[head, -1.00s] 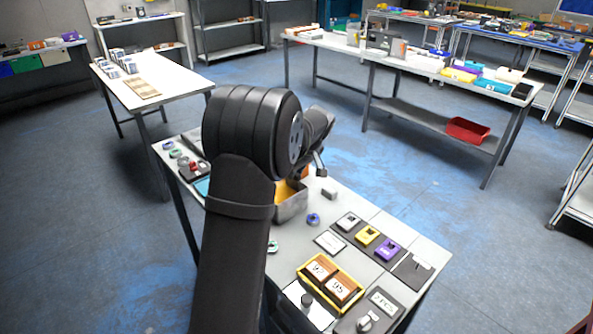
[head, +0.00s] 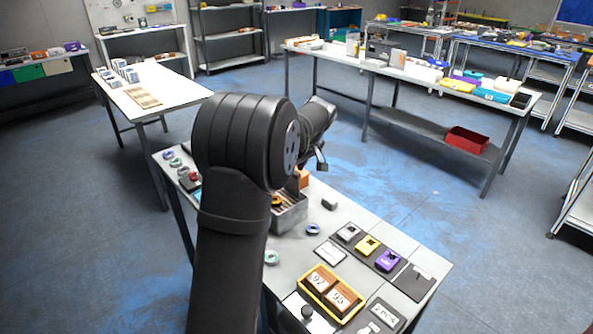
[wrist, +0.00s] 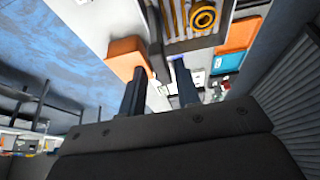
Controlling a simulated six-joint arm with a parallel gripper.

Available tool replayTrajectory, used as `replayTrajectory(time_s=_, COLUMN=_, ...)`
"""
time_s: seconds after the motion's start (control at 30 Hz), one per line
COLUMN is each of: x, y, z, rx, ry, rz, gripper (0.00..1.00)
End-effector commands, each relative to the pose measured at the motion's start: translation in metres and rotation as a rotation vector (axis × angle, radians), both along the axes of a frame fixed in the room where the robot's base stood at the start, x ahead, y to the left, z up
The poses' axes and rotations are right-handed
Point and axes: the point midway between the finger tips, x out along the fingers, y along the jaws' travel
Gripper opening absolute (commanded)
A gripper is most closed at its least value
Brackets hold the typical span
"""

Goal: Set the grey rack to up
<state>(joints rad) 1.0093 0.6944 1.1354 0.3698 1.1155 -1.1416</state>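The grey rack (head: 289,216) is an open metal box with slats inside, on the table just right of my arm in the head view; my arm hides its left part. A yellow ring (head: 277,200) shows at its left. In the wrist view the slatted rack (wrist: 222,38) is at the top, with a yellow ring (wrist: 204,17) on it. My gripper (wrist: 160,68) has its two fingers apart, pointing toward the rack's edge, with nothing clearly between them. Whether they touch the rack cannot be told. The head view does not show the fingertips clearly.
An orange block (wrist: 126,57) is beside the left finger. A yellow tray (head: 331,294) with brown numbered blocks and several coloured holders are nearer.

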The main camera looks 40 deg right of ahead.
Motion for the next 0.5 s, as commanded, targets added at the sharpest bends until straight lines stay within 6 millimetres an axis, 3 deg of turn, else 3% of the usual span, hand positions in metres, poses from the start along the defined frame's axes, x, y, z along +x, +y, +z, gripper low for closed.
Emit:
replayTrajectory(time_s=0.33, x=-0.001, y=0.001, z=-0.002, rx=0.004, ry=0.003, rz=0.000, gripper=0.38)
replayTrajectory(time_s=0.5, x=-0.007, y=0.000, z=0.014, rx=0.003, ry=0.002, rz=-0.001, gripper=0.38)
